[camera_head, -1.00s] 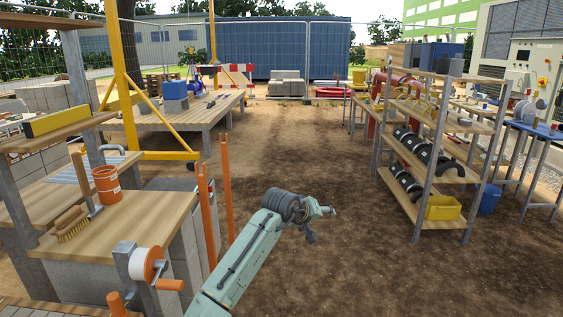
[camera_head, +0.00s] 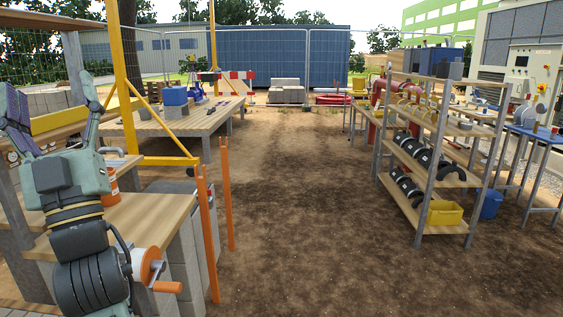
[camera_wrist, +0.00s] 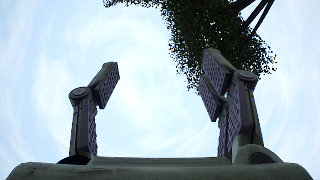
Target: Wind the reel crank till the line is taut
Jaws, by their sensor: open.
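The reel (camera_head: 143,265), white with an orange face, is at the front edge of the wooden bench at lower left in the head view. Its orange crank handle (camera_head: 167,286) points right. My wrist covers part of the reel's mount. I cannot make out the line. My gripper (camera_head: 48,85) is raised above the bench, left of and higher than the reel, with its fingers pointing up. It is open and empty. In the wrist view the fingers (camera_wrist: 160,78) stand wide apart against the sky. The reel is not in that view.
The wooden bench (camera_head: 165,212) carries an orange tub (camera_head: 110,183), partly hidden by my gripper. Orange posts (camera_head: 208,235) stand just right of the bench. A shelf rack (camera_head: 428,195) with a yellow bin (camera_head: 444,213) is at right. The dirt ground between is clear.

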